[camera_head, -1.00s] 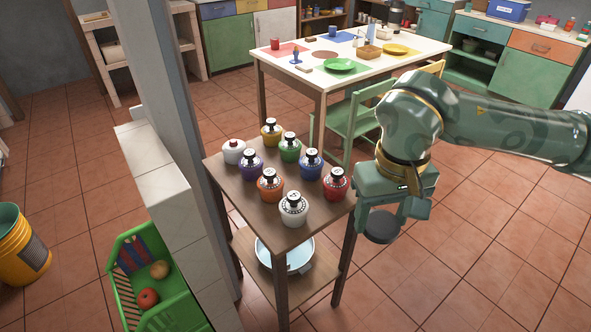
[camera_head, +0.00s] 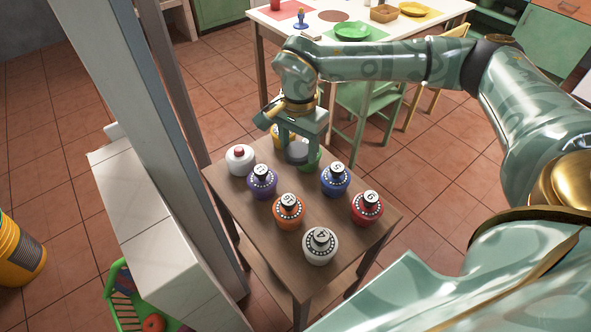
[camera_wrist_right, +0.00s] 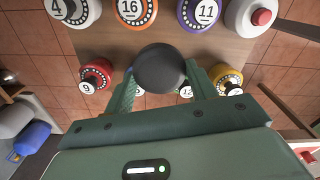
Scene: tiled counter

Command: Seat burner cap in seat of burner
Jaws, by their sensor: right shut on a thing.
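My right gripper (camera_head: 300,148) is shut on a dark round burner cap (camera_head: 297,155). It holds the cap above the back part of the small wooden table. In the right wrist view the cap (camera_wrist_right: 160,68) sits between the two fingertips. A white burner (camera_head: 240,160) with a bare red top and no dark cap stands at the table's left corner, left of the gripper. It also shows in the right wrist view (camera_wrist_right: 243,18). The green burner (camera_head: 313,161) is partly hidden behind the cap and fingers. My left gripper is out of view.
Capped, numbered burners share the table (camera_head: 232,192): yellow (camera_head: 279,142), purple (camera_head: 262,184), blue (camera_head: 335,182), orange (camera_head: 288,213), red (camera_head: 367,209) and white (camera_head: 320,250). A grey post (camera_head: 150,110) and a tiled ledge (camera_head: 125,205) stand left. A green chair (camera_head: 368,110) is behind.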

